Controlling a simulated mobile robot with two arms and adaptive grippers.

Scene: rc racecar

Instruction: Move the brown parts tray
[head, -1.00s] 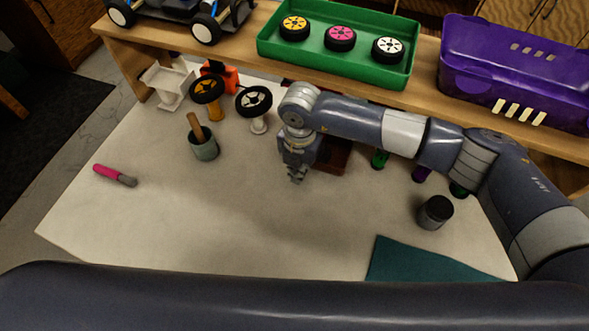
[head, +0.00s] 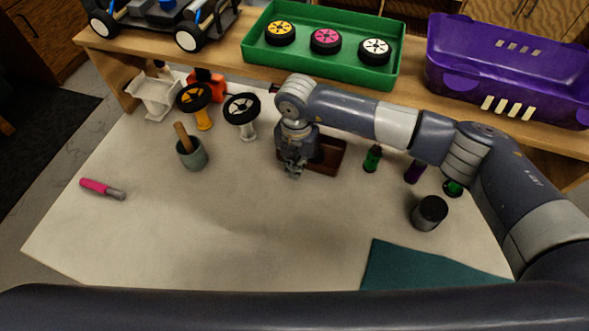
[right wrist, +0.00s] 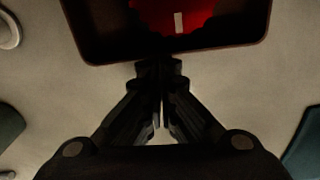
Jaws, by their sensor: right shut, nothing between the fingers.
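The brown parts tray (head: 327,170) lies on the pale mat below the shelf in the head view, partly hidden by my right arm. Its dark near wall (right wrist: 100,60) crosses the top of the right wrist view, with something red (right wrist: 185,20) inside. My right gripper (head: 293,174) points down at the tray's near left side. In the right wrist view the gripper (right wrist: 158,68) is shut and empty, with its fingertips at the tray's near wall. I cannot tell whether they touch it. My left gripper is not in view.
A grey cup (head: 192,155) and a pink-handled tool (head: 101,188) are at left. Wheels on stands (head: 241,112) are behind. Small bottles (head: 372,159) and a dark cup (head: 429,213) are at right. A teal mat (head: 420,268) lies in front. The mat's middle is clear.

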